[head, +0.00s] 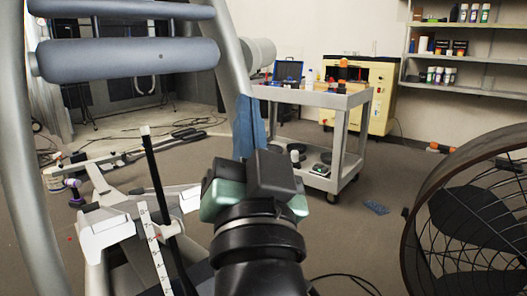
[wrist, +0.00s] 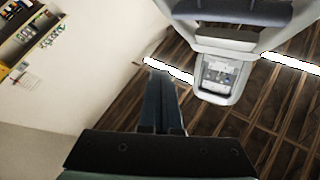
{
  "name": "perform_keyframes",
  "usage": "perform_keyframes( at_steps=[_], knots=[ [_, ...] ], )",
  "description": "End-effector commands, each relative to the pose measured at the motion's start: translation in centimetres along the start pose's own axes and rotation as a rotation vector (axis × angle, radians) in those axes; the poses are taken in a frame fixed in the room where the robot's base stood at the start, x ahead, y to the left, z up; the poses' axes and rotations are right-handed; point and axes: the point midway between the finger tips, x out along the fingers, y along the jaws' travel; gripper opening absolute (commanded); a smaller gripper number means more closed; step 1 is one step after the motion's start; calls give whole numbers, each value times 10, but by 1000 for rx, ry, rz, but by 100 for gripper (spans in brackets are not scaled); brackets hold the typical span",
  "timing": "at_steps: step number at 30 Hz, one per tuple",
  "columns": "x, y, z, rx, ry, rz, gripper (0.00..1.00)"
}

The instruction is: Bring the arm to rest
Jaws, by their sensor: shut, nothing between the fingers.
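My gripper (head: 249,100) is in the middle of the head view, raised in front of the grey cart, with its blue fingers pointing up. In the wrist view my gripper (wrist: 161,76) has its two dark blue fingers side by side and touching. Nothing is held between them. The fingers point toward open air, with the wooden slat surface behind them. My black and teal wrist shows below the fingers in the head view.
The exercise machine's frame (head: 126,60) rises close on the left; its console (wrist: 218,75) is right of my fingers. A grey cart (head: 312,98) stands behind my gripper. A round caged wheel (head: 480,205) is at right.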

Motion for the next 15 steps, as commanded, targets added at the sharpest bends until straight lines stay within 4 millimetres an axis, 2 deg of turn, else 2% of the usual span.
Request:
perform_keyframes(
  at_steps=[1,3,5,6,9,15],
  knots=[
    [-7,-17,-41,-125,97,-18,0],
    [-21,-35,-89,-307,222,-17,0],
    [-38,-51,-129,-458,334,-1,0],
    [-33,-60,-151,-501,354,10,0],
    [-12,-72,-176,-488,337,9,0],
    [18,-94,-224,-485,333,8,0]
  ],
)
